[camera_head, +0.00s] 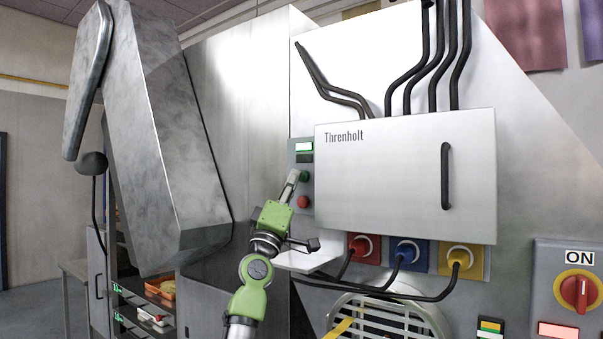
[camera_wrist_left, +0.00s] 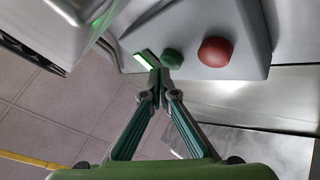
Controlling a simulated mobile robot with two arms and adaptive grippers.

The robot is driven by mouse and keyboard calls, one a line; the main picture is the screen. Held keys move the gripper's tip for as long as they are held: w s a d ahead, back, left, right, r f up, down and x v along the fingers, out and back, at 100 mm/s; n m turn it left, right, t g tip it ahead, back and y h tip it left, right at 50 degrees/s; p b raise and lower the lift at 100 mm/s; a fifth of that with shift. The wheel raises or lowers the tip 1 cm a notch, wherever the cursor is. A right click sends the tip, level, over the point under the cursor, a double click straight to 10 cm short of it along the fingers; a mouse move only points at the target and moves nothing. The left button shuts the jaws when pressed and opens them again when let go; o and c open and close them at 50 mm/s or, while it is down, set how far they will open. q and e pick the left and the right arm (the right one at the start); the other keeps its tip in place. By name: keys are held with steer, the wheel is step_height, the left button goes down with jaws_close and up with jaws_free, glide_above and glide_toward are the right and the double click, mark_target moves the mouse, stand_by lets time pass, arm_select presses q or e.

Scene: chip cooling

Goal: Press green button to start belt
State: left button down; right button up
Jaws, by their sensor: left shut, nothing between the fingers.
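The green button (camera_head: 304,176) sits on a small grey control panel (camera_head: 293,158), above a red button (camera_head: 303,202). My left gripper (camera_head: 295,174) is shut and empty, with its tips just left of the green button in the head view. In the left wrist view, the green button (camera_wrist_left: 172,57) lies just beyond the closed fingertips (camera_wrist_left: 160,73), with the red button (camera_wrist_left: 216,51) to its right. I cannot tell whether the tips touch the green button. My right gripper is not in view.
A white Threnholt box (camera_head: 400,175) juts out right of the panel. Red, blue and yellow plugs (camera_head: 409,253) with black cables hang below it. A red rotary switch (camera_head: 577,292) marked ON is at the far right. A large metal chute (camera_head: 150,150) stands left.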

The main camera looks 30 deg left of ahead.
arm_select(q)
steer(key=shift+s, duration=0.3)
steer(key=s+p, duration=0.2)
steer(key=s, duration=0.1)
steer(key=s+p, duration=0.1)
steer(key=s, duration=0.1)
steer(key=shift+a+p, duration=0.25)
steer(key=shift+p, duration=0.05)
steer(key=shift+f, duration=0.1)
stand_by(0.8)
